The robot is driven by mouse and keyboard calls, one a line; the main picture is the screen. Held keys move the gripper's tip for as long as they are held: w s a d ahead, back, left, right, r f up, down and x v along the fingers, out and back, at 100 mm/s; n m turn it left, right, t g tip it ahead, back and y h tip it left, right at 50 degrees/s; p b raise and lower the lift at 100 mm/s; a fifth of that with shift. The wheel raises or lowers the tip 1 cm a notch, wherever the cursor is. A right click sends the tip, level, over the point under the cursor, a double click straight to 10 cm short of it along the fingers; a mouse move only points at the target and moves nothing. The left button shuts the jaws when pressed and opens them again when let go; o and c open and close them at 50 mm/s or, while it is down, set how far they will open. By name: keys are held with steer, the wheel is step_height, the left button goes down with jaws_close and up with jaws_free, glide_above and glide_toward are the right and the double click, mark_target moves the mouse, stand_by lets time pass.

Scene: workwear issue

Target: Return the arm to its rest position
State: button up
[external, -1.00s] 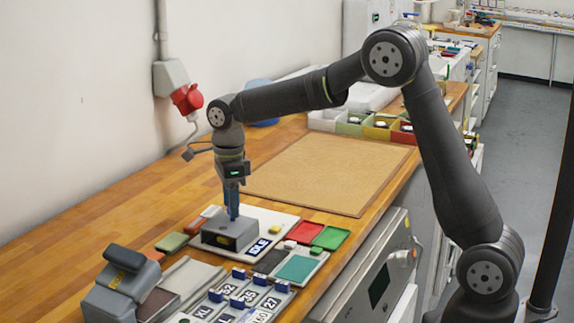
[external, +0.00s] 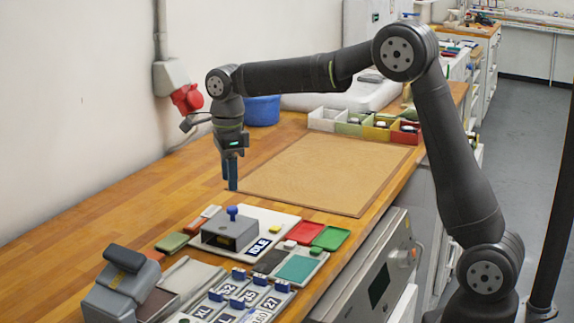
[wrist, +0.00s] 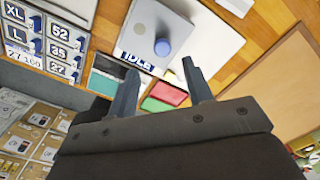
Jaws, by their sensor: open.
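My gripper (external: 231,176) hangs above the wooden bench, fingers pointing down, behind the grey box with a blue knob. In the wrist view, my gripper (wrist: 160,85) has its two fingers spread with nothing between them. The grey box (external: 228,236) stands on a white board, and its blue knob (external: 232,213) is free of the fingers. The box (wrist: 158,30) and knob (wrist: 162,47) also show beyond the fingers in the wrist view. My arm is bent, with its forearm high over the bench.
A tan mat (external: 320,175) lies flat and clear on the bench. Red (external: 305,231) and green (external: 331,238) trays, number and letter tags (external: 240,298), and a grey device (external: 122,285) sit at the front. A red wall socket (external: 187,98) and blue tub (external: 262,110) are at the back.

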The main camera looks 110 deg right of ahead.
mark_target(231, 208)
step_height(231, 208, up, 10)
steer(key=r, duration=0.1)
step_height(231, 208, down, 18)
steer(key=shift+r, duration=0.15)
steer(key=s+d, duration=0.9)
step_height(231, 208, up, 17)
steer(key=w+d+f+n, duration=0.2)
steer(key=f, duration=0.3)
steer(key=w+d+f+n+g+h, duration=0.1)
steer(key=w+d+f+n, duration=0.1)
steer(key=d+f, duration=0.1)
steer(key=shift+d+f+g+h, duration=0.25)
steer(key=shift+f+g+h, duration=0.05)
steer(key=shift+f, duration=0.6)
steer(key=shift+c, duration=0.3)
